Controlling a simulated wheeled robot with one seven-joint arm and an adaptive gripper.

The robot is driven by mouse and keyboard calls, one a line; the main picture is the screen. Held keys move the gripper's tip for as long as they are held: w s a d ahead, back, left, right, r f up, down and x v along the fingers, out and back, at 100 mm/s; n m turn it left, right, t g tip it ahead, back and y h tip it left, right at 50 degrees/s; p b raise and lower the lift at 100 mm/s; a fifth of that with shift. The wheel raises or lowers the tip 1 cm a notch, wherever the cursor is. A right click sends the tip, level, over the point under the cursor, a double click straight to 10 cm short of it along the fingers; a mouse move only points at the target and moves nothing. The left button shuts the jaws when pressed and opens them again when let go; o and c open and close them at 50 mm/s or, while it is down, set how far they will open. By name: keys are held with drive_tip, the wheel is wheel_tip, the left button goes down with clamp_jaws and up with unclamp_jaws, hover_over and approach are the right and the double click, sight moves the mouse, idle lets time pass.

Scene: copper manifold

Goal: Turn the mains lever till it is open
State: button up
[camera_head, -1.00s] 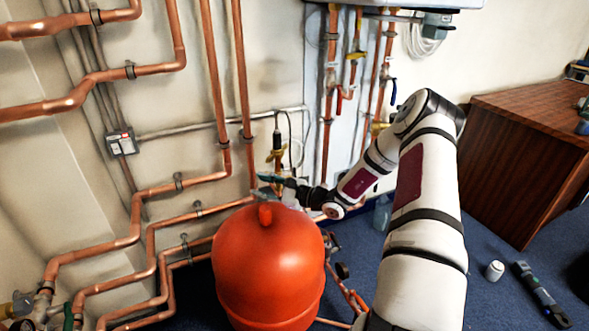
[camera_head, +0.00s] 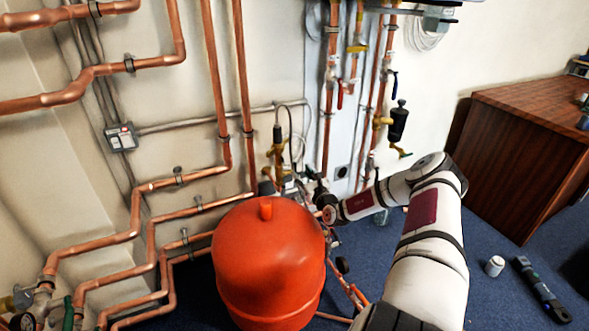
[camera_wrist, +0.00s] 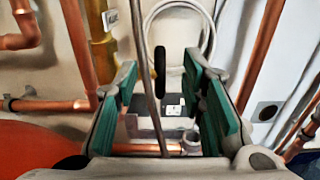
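In the wrist view, a dark narrow upright piece (camera_wrist: 160,72) shows between my fingers. It looks like a lever seen edge-on, but I cannot be sure. To its left is a brass valve body (camera_wrist: 103,55) on a pipe, with a small white label (camera_wrist: 110,20) whose print is hard to read. In the head view, a brass fitting (camera_head: 278,152) stands on the wall behind the red tank. My gripper (camera_wrist: 160,92) is open, with teal pads either side of the dark piece; contact is not visible. In the head view, my gripper (camera_head: 303,187) is small, beside the tank.
The red tank (camera_head: 268,255) stands just in front of my gripper. Copper pipes (camera_head: 215,90) cover the wall. A thin grey cable (camera_wrist: 150,85) passes between my fingers in the wrist view. A wooden cabinet (camera_head: 525,150) is at right; blue floor (camera_head: 490,230) is partly clear.

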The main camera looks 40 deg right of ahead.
sight(295, 166)
drive_tip(key=b+x, duration=0.2)
drive_tip(key=x, duration=0.4)
drive_tip(key=shift+w, duration=0.4)
clamp_jaws()
